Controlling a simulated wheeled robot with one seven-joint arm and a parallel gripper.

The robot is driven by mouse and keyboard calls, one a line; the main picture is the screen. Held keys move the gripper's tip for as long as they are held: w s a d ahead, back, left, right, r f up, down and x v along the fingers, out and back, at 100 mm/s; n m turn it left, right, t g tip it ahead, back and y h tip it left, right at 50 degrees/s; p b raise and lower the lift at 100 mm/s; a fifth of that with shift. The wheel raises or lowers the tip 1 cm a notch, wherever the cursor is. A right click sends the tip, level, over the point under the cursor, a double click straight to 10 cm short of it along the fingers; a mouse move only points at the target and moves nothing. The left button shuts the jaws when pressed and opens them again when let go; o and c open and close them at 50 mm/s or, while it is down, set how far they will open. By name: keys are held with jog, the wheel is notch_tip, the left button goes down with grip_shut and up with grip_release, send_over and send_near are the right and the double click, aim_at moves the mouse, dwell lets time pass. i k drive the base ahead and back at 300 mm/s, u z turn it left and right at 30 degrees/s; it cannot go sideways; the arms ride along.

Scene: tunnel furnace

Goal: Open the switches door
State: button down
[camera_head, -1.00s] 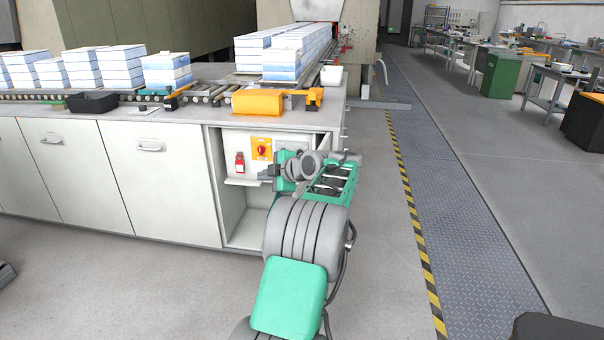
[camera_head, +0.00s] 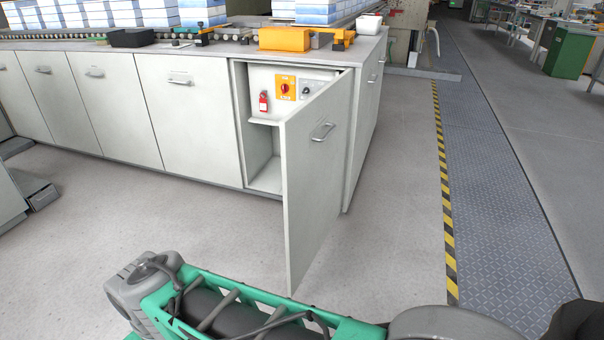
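The switches door (camera_head: 315,170) is a light grey panel with a bar handle (camera_head: 322,131) on its outer face. It stands swung out from the cabinet, joined at the right side of the opening, with its free edge towards me. Behind it, the compartment shows an orange plate with a red rotary switch (camera_head: 285,88), a red padlock-like tag (camera_head: 264,101) and a dark knob (camera_head: 306,89). The door covers the compartment's lower right part. My arm lies across the bottom of the view, apart from the door in the picture. My gripper's fingers do not show.
Closed cabinet doors (camera_head: 193,125) continue to the left. The counter above holds an orange box (camera_head: 285,38), a black tray (camera_head: 131,37) and stacked white-blue blocks (camera_head: 203,12). The floor (camera_head: 395,200) right of the door is clear up to the yellow-black stripe (camera_head: 446,200).

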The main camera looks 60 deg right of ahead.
aim_at(313, 136)
jog(key=z, duration=0.3)
jog(key=i, duration=1.15)
jog(key=z, duration=0.15)
